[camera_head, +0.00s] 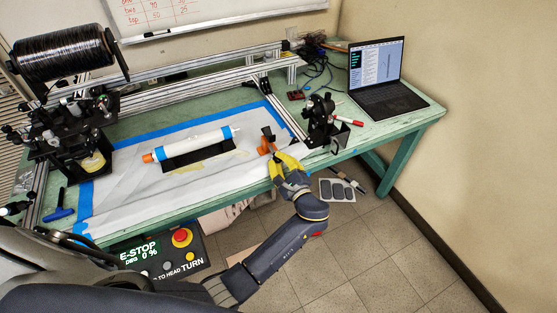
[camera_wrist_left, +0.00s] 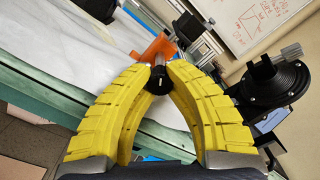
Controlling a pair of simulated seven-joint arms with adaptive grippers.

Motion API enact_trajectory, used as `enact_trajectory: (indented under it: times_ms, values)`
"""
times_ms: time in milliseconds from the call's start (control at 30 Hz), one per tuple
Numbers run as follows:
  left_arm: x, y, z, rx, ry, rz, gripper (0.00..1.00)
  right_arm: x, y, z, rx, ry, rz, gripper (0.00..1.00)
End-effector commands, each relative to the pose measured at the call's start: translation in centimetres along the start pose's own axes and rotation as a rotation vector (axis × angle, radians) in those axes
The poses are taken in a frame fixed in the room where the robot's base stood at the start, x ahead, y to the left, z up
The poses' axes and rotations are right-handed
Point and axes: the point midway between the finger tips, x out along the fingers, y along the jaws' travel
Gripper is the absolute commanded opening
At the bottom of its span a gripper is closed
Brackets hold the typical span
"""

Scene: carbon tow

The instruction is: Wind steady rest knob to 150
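The steady rest shows as an orange bracket (camera_head: 267,148) with a dark upright part, at the right end of the white sheet. In the left wrist view the orange bracket (camera_wrist_left: 154,50) has a small black knob (camera_wrist_left: 159,82) on its near side. My left gripper (camera_head: 278,157) has yellow fingers and reaches the bracket from the table's front edge. In the left wrist view its fingertips (camera_wrist_left: 161,72) sit on either side of the knob and appear to touch it. The knob is hidden in the head view, and no scale reading is legible. My right gripper is not in view.
A white roller (camera_head: 195,143) with blue bands lies left of the bracket. A black device (camera_head: 322,118) stands close right of my gripper, with a laptop (camera_head: 380,75) behind. A spool machine (camera_head: 75,140) stands far left. An E-stop panel (camera_head: 160,255) is in front.

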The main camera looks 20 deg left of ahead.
Motion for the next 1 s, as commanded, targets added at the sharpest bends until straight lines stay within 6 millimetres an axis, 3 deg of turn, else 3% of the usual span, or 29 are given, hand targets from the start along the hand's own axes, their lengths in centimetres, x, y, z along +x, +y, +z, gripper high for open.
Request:
enact_trajectory:
  times_ms: [33,300,667,1000]
  values:
    - [0.02,-0.01,0.02,0.000,-0.001,0.000,0.19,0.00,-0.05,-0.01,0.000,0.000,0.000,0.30]
    - [0.01,0.00,0.02,0.001,0.000,0.000,0.48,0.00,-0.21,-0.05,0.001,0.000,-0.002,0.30]
    - [0.04,0.02,0.04,0.033,-0.001,-0.001,0.48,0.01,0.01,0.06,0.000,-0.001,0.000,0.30]
    - [0.14,-0.14,0.09,0.375,-0.004,-0.005,0.48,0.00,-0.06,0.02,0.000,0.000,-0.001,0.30]
